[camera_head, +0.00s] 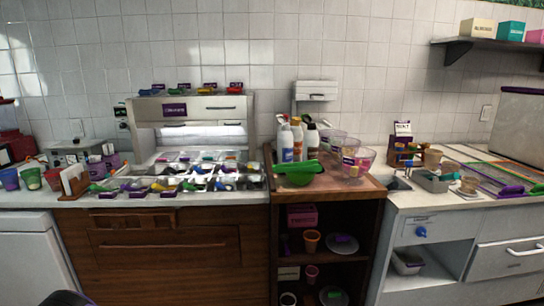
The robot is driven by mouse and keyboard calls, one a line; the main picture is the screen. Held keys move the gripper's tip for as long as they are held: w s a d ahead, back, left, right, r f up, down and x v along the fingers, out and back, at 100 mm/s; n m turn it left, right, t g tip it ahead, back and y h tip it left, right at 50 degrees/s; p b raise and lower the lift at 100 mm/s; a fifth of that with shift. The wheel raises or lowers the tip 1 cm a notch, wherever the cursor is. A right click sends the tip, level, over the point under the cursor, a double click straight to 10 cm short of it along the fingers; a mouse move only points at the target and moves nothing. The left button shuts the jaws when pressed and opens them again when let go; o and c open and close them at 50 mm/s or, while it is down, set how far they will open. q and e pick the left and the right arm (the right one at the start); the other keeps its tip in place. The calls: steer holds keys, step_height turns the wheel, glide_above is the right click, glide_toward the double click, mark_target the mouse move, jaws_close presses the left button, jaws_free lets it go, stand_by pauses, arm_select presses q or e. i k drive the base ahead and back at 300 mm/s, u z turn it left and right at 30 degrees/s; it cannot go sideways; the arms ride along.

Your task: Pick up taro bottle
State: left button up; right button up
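Three bottles stand upright, close together, on the wooden top of the middle cabinet. The left one is a white bottle (286,144) with a blue label. The middle one is a white bottle (297,138) with an orange-red label. The labels are too small to read, so I cannot tell which is the taro bottle.
Clear bowls (357,162) stand right of the bottles on the wooden top (336,184). A topping station (195,115) with several filled trays is on the left. A grey tray (431,182) and small cups lie on the right counter. A shelf (490,42) hangs upper right.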

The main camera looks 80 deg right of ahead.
mark_target(284, 141)
steer(key=z, duration=0.4)
steer(key=i, duration=0.9)
steer(key=z, duration=0.7)
